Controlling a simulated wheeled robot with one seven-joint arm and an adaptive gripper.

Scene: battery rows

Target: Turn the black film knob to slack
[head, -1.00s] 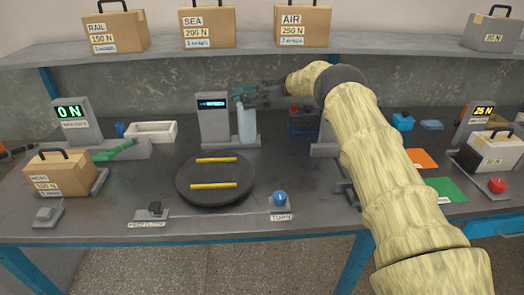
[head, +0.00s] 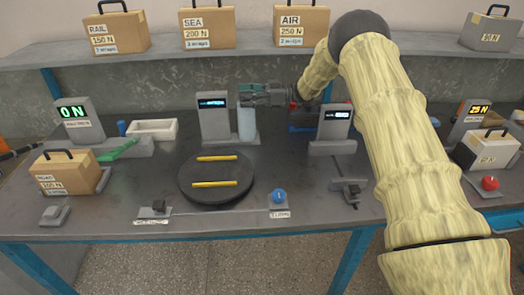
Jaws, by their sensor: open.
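The film post (head: 213,117) is a grey stand with a blue-lit display, towards the back of the table. A pale blue film roll (head: 246,127) stands upright at its right side. My gripper (head: 250,92) is at the top of this roll, pointing left; its jaws are open. The black film knob cannot be made out clearly; the gripper covers the top of the roll. I cannot tell whether the fingers touch anything. The display text is too small to read.
A black turntable (head: 197,191) with two yellow strips lies in front. A blue knob (head: 279,196) and a small black control (head: 158,207) sit at the front edge. A second grey display stand (head: 334,122) is right of the roll. Boxed weights stand on the shelf (head: 240,50).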

